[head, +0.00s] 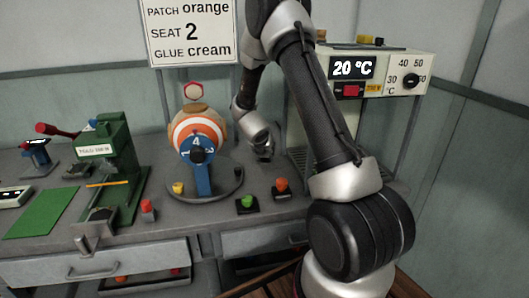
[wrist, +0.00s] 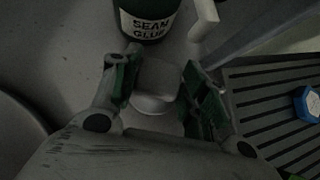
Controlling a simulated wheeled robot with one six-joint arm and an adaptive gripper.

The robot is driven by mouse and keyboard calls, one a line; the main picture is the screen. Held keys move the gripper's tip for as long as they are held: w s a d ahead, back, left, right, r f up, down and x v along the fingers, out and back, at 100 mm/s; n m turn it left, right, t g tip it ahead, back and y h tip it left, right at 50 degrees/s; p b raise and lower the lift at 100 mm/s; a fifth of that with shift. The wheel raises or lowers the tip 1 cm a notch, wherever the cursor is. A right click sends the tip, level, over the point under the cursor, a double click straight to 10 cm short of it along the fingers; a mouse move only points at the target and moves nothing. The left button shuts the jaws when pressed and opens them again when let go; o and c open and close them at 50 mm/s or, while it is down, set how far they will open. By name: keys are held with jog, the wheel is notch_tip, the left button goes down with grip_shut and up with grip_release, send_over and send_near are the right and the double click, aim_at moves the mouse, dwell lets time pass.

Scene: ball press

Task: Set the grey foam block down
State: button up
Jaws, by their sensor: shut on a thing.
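The grey foam block (wrist: 157,76) is between the fingers of my gripper (wrist: 160,84) in the wrist view, and the gripper is shut on it. Its lower part looks rounded and pale. Whether its underside touches the grey surface below cannot be told. In the head view my gripper (head: 264,146) is low over the back of the bench, right of the striped ball (head: 212,130). The block cannot be made out there.
A dark bottle labelled SEAM GLUE (wrist: 148,24) stands just beyond the fingers. A slatted rack (wrist: 270,100) with a blue hexagonal piece (wrist: 307,103) lies to the right. The grey bench (head: 175,228) holds a green press (head: 118,150) and coloured buttons. A temperature unit (head: 385,70) stands behind my arm.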

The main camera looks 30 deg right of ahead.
jog(key=shift+d+f, duration=0.1)
jog(key=shift+f, duration=0.3)
jog(key=shift+f, duration=0.1)
jog(key=o, duration=0.8)
